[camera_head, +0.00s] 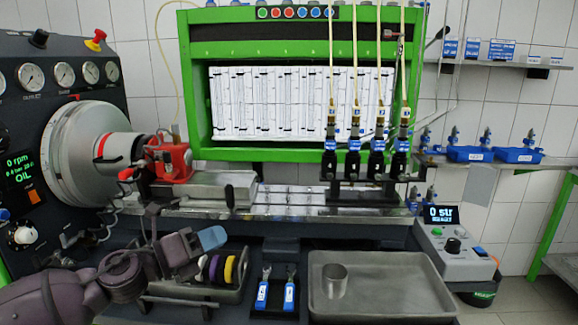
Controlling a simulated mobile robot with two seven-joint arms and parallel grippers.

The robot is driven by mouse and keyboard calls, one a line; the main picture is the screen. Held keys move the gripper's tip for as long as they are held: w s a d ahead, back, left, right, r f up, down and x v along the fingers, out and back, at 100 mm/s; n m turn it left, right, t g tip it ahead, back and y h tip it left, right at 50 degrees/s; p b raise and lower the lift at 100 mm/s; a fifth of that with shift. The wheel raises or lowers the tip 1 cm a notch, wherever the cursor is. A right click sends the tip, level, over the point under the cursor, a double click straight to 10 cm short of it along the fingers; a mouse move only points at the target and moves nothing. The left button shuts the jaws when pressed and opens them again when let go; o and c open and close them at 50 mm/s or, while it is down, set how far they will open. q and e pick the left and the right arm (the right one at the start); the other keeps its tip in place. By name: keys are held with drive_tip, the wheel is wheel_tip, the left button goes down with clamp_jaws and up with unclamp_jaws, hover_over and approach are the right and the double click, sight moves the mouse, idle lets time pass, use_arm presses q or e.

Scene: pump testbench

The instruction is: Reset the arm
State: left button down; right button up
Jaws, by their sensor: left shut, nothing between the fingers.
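My left arm comes in from the lower left, dark purple and grey. Its gripper (212,238) is shut and empty, with light blue fingertips pointing right. The gripper and wrist hide part of the rack and bench front. My right gripper is not in view.
A grey tray (410,285) with a metal cup (334,280) is at the front right. Two blue-handled tools (289,292) stand left of it. A red pump (170,162), injectors (378,155) and a control box (455,245) are around the bench.

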use_arm(q)
drive_tip(key=s+a+f+n+t+y, duration=0.25)
drive_tip(key=s+f+n+y, duration=0.2)
drive_tip(key=f+n, duration=0.65)
drive_tip(key=s+a+f+n+t+y, duration=0.2)
drive_tip(key=s+a+f+n+y, duration=0.3)
drive_tip(key=n, duration=1.1)
drive_tip(key=s+a+f+n+g+y, duration=0.2)
drive_tip(key=s+f+n, duration=0.2)
drive_tip(key=s+f, duration=0.5)
drive_tip(key=s+a+f+n+g+y+p, duration=0.1)
drive_tip(key=s+a+f+n+g+y, duration=0.1)
drive_tip(key=s+f+n, duration=0.3)
drive_tip(key=s+a+f+y, duration=0.1)
drive_tip(key=s+f, duration=0.3)
drive_tip(key=s, duration=0.3)
drive_tip(key=shift+s+a+f+y, duration=0.25)
drive_tip(key=shift+s+a+y, duration=0.05)
drive_tip(key=shift+s+y, duration=0.05)
drive_tip(key=shift+g, duration=0.25)
